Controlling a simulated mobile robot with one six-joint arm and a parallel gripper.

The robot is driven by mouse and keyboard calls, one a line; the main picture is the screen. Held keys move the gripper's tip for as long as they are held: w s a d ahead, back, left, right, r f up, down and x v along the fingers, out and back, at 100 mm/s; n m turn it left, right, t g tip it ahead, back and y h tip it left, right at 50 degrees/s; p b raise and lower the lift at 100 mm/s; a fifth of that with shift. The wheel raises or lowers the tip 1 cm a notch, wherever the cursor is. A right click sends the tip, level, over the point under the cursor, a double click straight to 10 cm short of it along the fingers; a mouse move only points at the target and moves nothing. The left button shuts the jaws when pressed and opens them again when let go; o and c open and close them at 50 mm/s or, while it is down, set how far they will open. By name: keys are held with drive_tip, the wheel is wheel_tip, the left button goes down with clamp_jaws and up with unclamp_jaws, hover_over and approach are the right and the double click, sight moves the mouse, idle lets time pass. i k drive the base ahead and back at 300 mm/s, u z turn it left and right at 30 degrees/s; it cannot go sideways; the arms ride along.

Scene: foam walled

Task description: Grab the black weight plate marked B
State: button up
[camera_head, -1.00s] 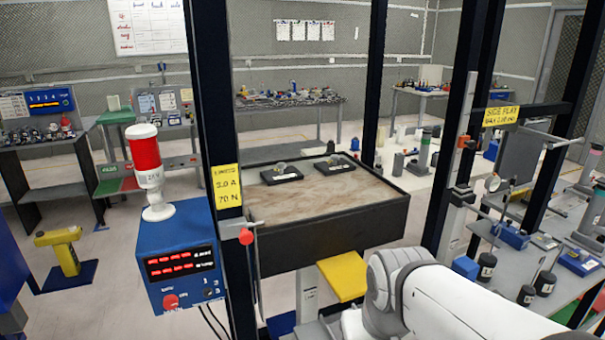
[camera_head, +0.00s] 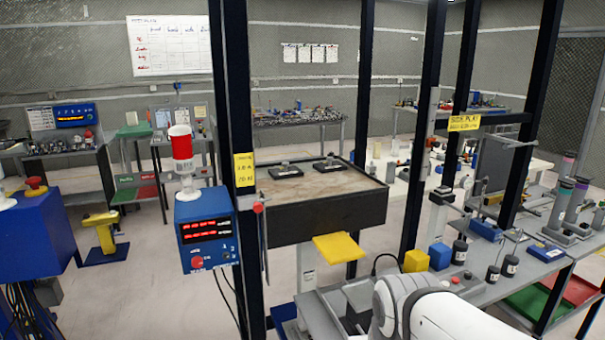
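Two flat black pieces with small grey knobs lie on the brown top of a dark-sided table in the middle, a left one (camera_head: 286,171) and a right one (camera_head: 333,164). Several small black cylinders with pale labels stand on the grey bench at right, among them a nearer one (camera_head: 510,266) and a farther one (camera_head: 460,250). The lettering on all of these is too small to read, so I cannot tell which is marked B. My white arm shows at the bottom, right of centre. My gripper is out of view.
Dark upright posts (camera_head: 231,130) frame the table (camera_head: 325,223). A blue control box (camera_head: 207,238) with a red and white lamp stands left of it, and a larger blue box (camera_head: 35,238) at far left. A yellow pad (camera_head: 338,247) juts out in front.

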sight(331, 165)
drive_tip(key=z, duration=0.15)
drive_tip(key=i, duration=0.9)
drive_tip(key=u, duration=0.05)
